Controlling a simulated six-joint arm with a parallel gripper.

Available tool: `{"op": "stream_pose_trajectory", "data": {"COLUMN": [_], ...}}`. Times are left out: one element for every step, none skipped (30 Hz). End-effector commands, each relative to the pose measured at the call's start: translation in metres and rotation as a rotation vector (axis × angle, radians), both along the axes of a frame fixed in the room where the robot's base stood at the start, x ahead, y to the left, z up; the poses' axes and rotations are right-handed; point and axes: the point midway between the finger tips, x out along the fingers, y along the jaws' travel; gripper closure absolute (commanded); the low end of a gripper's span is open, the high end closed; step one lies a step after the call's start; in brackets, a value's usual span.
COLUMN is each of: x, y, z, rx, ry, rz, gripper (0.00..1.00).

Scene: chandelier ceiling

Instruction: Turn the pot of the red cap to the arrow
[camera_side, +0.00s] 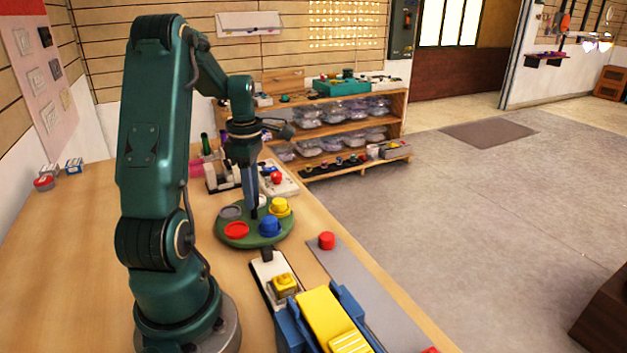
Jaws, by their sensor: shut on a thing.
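A round green disc (221,237) lies on the wooden table and carries several coloured pots around its edge. The red pot (236,230) is at the front left, the blue pot (270,226) at the front right, the yellow pot (279,206) at the right and the grey pot (231,212) at the left. A red cap (327,240) sits on a grey strip right of the disc. A small dark piece (267,254), possibly the arrow, is at the disc's front edge, nearest the blue pot. My gripper (253,213) points down, shut at the disc's middle; the part it grips is too small to make out.
A white-topped block with a yellow piece (284,284) and a blue and yellow device (328,318) stand in front of the disc. Behind it are a dark rack (217,178) and a pale board with a red knob (277,178). The table's left side is mostly clear.

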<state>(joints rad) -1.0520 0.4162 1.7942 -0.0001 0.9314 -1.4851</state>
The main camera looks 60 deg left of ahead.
Motion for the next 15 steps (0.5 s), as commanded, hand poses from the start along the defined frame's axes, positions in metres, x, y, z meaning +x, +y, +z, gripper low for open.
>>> {"op": "stream_pose_trajectory", "data": {"x": [0.0003,0.0003,0.0003,0.0003,0.0003,0.0003,0.0003,0.0003,0.0002,0.0002,0.0002,0.0002,0.0002,0.0002,0.0002], "y": [0.0001,0.0001,0.0001,0.0001,0.0001,0.0001,0.0001,0.0001,0.0001,0.0001,0.0001,0.0001,0.0001,0.0001,0.0001], "z": [0.0017,0.0017,0.0017,0.0017,0.0017,0.0017,0.0017,0.0017,0.0017,0.0017,0.0017,0.0017,0.0017,0.0017,0.0017], "rx": [0.001,0.001,0.001,0.001,0.001,0.001,0.001,0.001,0.001,0.001,0.001,0.001,0.001,0.001,0.001], "ry": [-0.002,-0.002,-0.002,-0.002,-0.002,-0.002,-0.002,-0.002,-0.002,-0.002,-0.002,-0.002,-0.002,-0.002,-0.002], "rz": [0.023,0.039,0.058,0.074,0.088,0.109,0.123,0.139,0.158,0.174,0.188,0.208,0.223,0.239,0.259], "gripper": [1.00,1.00,1.00,1.00,1.00,1.00,1.00,1.00,1.00,1.00,1.00,1.00,1.00,1.00,1.00]}}
